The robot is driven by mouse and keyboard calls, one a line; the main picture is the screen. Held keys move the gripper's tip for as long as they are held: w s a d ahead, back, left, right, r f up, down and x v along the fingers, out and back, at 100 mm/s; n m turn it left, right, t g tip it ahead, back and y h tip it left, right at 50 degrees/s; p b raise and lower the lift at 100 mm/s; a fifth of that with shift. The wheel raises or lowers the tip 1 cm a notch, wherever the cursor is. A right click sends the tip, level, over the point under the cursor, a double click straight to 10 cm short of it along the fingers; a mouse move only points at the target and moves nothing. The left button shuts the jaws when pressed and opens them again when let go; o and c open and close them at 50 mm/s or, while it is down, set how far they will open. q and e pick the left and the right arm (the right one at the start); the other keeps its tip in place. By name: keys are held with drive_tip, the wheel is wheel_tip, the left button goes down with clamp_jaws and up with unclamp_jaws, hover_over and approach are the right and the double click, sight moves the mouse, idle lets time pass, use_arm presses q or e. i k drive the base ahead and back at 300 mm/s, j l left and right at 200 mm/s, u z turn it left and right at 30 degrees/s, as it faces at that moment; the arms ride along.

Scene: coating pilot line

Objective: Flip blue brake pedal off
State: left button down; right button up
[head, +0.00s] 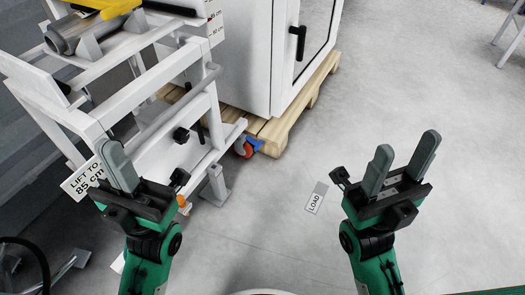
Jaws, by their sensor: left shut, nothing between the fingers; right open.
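The blue brake pedal (255,142) sits low near the floor, beside a caster with an orange-red wheel (243,149) at the foot of the white frame. It is small, and whether it is up or down cannot be told. My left gripper (112,150) is shut and empty, in front of the white frame at the left, well left of the pedal and apart from it. My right gripper (408,152) is open and empty over the bare floor, to the right of the pedal.
The white frame (160,125) carries a roller (75,33) and a "LIFT TO 85 cm" sign (84,181). A white cabinet (255,50) stands on a wooden pallet (300,108) behind the pedal. A LOAD label (315,200) lies on the floor.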

sight(258, 146)
drive_tip(key=i+l, duration=0.3)
drive_tip(key=l, duration=0.25)
drive_tip(key=i+l+z, duration=0.15)
drive_tip(key=i+l, duration=0.15)
drive_tip(key=l, duration=0.25)
drive_tip(key=i+l, duration=0.3)
drive_tip(key=l, duration=0.2)
drive_tip(key=i+l+z, duration=0.1)
drive_tip(key=i+l, duration=0.2)
drive_tip(key=l, duration=0.2)
